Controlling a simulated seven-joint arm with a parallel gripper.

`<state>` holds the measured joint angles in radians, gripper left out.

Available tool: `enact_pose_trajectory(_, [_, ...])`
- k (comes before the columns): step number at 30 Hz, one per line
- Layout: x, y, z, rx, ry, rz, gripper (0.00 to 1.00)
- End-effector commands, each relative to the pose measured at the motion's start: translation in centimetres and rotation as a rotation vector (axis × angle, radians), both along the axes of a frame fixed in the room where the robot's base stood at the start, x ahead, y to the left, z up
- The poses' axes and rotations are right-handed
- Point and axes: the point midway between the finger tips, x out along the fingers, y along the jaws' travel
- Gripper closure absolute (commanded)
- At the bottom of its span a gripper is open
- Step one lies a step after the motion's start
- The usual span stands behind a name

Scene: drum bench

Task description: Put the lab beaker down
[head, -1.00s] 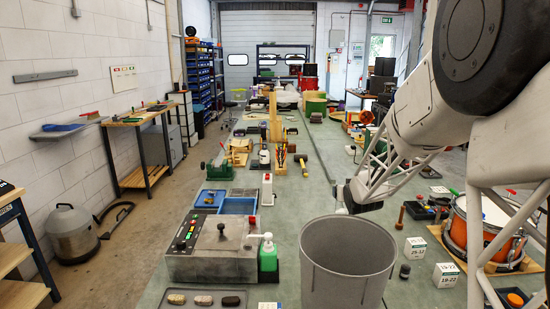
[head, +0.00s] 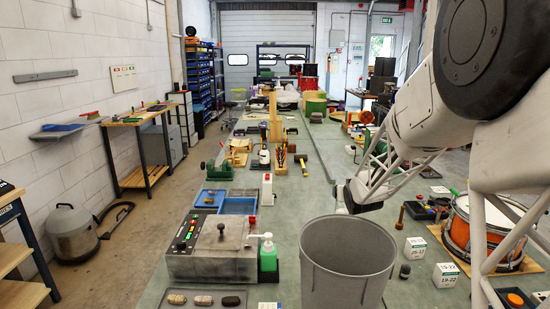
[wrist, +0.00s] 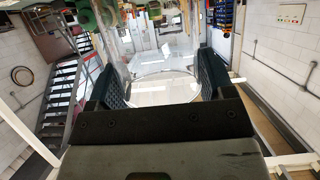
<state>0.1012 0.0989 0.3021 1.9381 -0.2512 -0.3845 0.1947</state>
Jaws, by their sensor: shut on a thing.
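My gripper (wrist: 160,84) is shut on the lab beaker (wrist: 160,68), a clear, see-through vessel with a round rim, held between its two dark textured fingers in the wrist view. In the head view my gripper (head: 345,197) is at the end of the arm, over the bench behind a large grey bin. The fingers are small and partly hidden there, and I cannot make out the beaker. I cannot tell from these views how far the beaker is from the bench top.
The grey bin (head: 346,265) stands at the front of the green bench. A control box (head: 212,248) and a green pump bottle (head: 268,257) are to its left. Right of it are white label blocks (head: 415,248) and an orange drum (head: 484,240). Bare bench (head: 318,180) shows beyond the bin.

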Motion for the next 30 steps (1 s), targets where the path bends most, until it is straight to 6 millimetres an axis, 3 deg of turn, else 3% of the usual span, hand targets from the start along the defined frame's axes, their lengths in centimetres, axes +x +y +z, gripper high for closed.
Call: enact_pose_trajectory(30, [0.82, 0.93, 0.25, -0.001, 0.000, 0.046, 0.50])
